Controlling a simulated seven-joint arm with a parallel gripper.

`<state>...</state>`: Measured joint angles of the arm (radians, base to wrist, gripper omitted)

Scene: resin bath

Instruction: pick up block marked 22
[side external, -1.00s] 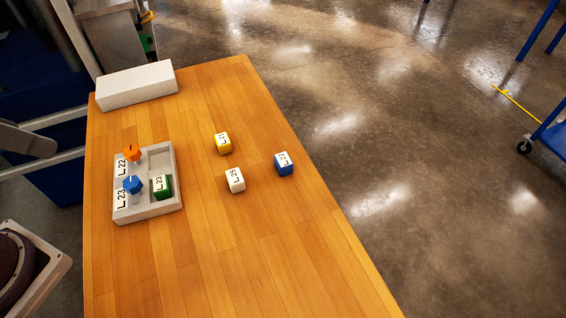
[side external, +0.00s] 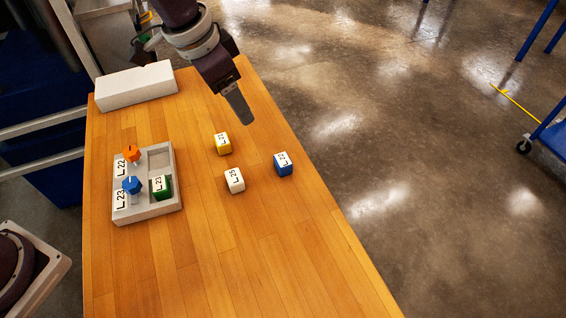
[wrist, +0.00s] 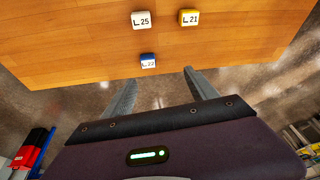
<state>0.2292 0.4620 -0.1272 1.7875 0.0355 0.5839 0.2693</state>
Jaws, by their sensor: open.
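The blue block marked 22 (side external: 283,164) sits on the wooden table near its right edge in the side view. In the wrist view the blue block (wrist: 148,62) lies near the table edge, beyond and between my fingers. My gripper (side external: 241,112) hangs above the table's right edge, higher up the picture than the blocks, with nothing in it. In the wrist view my gripper (wrist: 160,88) has its two fingers spread apart. It touches no block.
A yellow block marked 21 (side external: 223,144) and a white block marked 25 (side external: 234,180) stand close by. A grey tray (side external: 149,211) holds a green block (side external: 161,188), an orange knob (side external: 132,153) and a blue knob (side external: 132,185). A white box (side external: 136,86) lies behind. The near table is clear.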

